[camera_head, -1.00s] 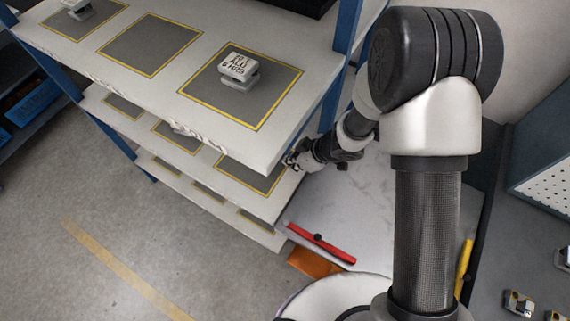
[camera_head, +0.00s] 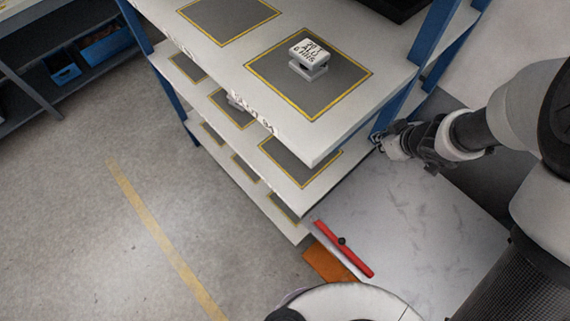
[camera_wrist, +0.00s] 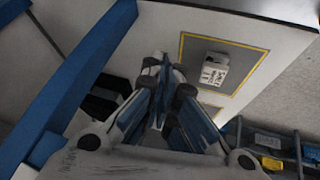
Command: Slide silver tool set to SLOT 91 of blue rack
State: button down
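The blue rack (camera_head: 349,131) has blue posts and pale shelves with yellow-framed dark squares. A silver-grey block with a dark printed label, likely the silver tool set (camera_head: 310,57), sits inside the frame nearest the right end of the top shelf. It also shows in the wrist view (camera_wrist: 214,69), beyond the fingers. My gripper (camera_head: 383,141) is beside the rack's right end, below the top shelf and apart from the block. In the wrist view its fingertips (camera_wrist: 166,72) are close together with nothing seen between them. The slot numbers on the shelf edge are not readable.
A blue rack post (camera_head: 432,45) stands close to my gripper. A pale flat surface with a red bar (camera_head: 343,248) lies below. A shelf with blue bins (camera_head: 105,45) is at the upper left. The floor left of the rack is clear.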

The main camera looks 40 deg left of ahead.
jog(key=w+d+r+m+t+h, duration=0.2)
jog(key=d+r+m, duration=0.1)
jog(key=d+r, duration=0.3)
jog(key=w+d+r+m+t+h, duration=0.1)
jog(key=w+d+r+m+t, duration=0.1)
jog(key=d+r, duration=0.45)
jog(key=s+d+r+m+h, duration=0.3)
jog(key=s+d+r+m, duration=0.3)
jog(key=d, duration=0.5)
jog(key=s+r+m+g, duration=0.1)
jog(key=s+m, duration=0.1)
jog(key=s, duration=0.8)
jog(key=s+r+m+g+y+b, duration=0.1)
jog(key=s+m+g, duration=0.1)
jog(key=s, duration=0.8)
jog(key=shift+d+r, duration=0.4)
